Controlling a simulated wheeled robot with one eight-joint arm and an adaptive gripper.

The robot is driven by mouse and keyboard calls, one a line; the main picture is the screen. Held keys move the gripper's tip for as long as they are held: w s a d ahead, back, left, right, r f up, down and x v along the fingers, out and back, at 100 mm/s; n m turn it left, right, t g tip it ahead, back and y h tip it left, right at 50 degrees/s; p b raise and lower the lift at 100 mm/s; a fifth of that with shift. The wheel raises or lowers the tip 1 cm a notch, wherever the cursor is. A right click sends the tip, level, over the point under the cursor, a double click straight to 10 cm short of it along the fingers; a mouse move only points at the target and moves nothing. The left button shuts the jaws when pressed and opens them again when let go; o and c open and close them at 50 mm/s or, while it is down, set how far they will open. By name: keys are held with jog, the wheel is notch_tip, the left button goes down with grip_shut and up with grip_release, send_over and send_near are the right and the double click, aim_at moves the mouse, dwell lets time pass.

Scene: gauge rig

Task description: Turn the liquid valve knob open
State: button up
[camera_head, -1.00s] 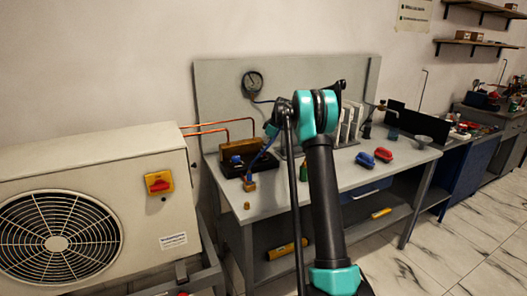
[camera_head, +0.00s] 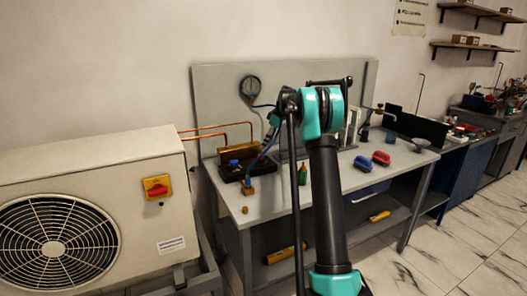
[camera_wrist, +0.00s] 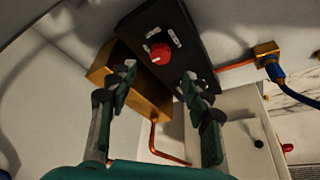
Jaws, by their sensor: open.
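A round red knob (camera_wrist: 161,53) sits on a black panel (camera_wrist: 190,62) with small white labels in the wrist view. The panel adjoins a brass block (camera_wrist: 150,97). My gripper (camera_wrist: 158,76) is open and empty, its two fingers spread on either side below the knob in the picture. I cannot tell how far the fingers are from it. In the head view, a blue knob (camera_head: 234,164) shows at the brass block on the bench. The red knob and my gripper do not show clearly there. I cannot tell which knob is the liquid valve.
A brass fitting with a blue hose (camera_wrist: 268,56) lies right of the panel, and copper pipe (camera_wrist: 153,140) runs below. The bench (camera_head: 262,206) also holds a green bottle (camera_head: 302,174) and blue and red items (camera_head: 381,158). A fan unit (camera_head: 120,165) stands left.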

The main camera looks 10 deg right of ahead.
jog(key=shift+v, duration=2.3)
jog(key=shift+s, duration=0.1)
